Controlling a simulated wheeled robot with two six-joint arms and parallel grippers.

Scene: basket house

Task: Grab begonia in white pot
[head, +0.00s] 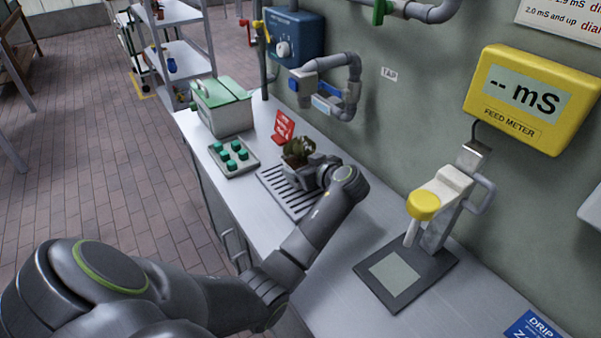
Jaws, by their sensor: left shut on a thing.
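A small begonia (297,150) with dark green-brown leaves stands over a slatted drain tray (277,192) on the counter. My left arm reaches in from the lower left. My left gripper (311,168) is at the base of the plant and shut on it. My gripper and wrist hide most of the pot, so its colour is hard to tell. I cannot tell whether the pot touches the tray. My right gripper is out of view.
A red sign (283,127) stands just behind the plant. A tray of green-capped pieces (233,157) and a green-lidded box (221,106) are to the left. A yellow-headed device (423,206) stands to the right below a yellow feed meter (532,97). Pipes run along the wall.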

